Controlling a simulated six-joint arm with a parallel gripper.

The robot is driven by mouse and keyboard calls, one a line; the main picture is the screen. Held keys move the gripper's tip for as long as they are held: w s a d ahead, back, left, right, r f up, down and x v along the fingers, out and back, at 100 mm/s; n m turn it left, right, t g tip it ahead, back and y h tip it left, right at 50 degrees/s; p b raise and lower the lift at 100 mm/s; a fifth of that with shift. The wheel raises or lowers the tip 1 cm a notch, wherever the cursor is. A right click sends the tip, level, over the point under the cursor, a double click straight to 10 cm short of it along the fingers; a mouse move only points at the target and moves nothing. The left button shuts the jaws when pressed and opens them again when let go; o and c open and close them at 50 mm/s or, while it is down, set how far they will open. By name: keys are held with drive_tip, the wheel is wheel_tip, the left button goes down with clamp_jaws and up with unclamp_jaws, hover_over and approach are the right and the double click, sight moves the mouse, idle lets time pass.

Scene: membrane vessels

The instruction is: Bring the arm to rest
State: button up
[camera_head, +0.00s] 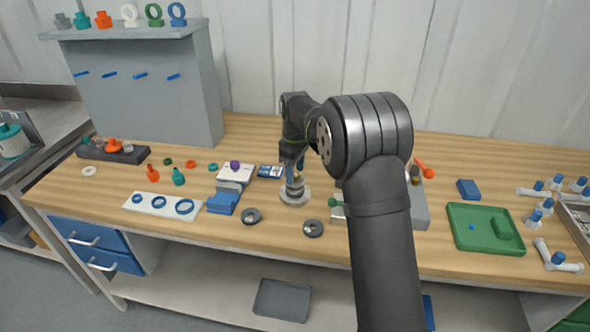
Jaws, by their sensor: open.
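My arm rises from the bottom of the view and bends over the middle of the wooden bench (100,204). My gripper (294,180) points down at the arm's far end, above or around a small vessel on a round grey base (295,195). The fingers are small and partly hidden by my own arm links. They are open. I cannot tell whether they touch the vessel.
Two dark rings (251,216) lie near the bench's front edge. A white plate with blue rings (162,205) and blue blocks (223,203) are to the left. A green tray (485,209) and pipe fittings (557,258) are to the right. A grey rack (165,95) stands back left.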

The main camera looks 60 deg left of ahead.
drive_tip(key=shift+r, duration=2.3)
drive_tip(key=shift+f, duration=0.1)
wheel_tip(320, 180, down, 4)
drive_tip(key=shift+f+n, duration=0.25)
drive_tip(key=shift+n, duration=0.05)
drive_tip(key=n, duration=0.3)
drive_tip(key=shift+r+n, duration=0.1)
drive_tip(key=shift+n, duration=2.5)
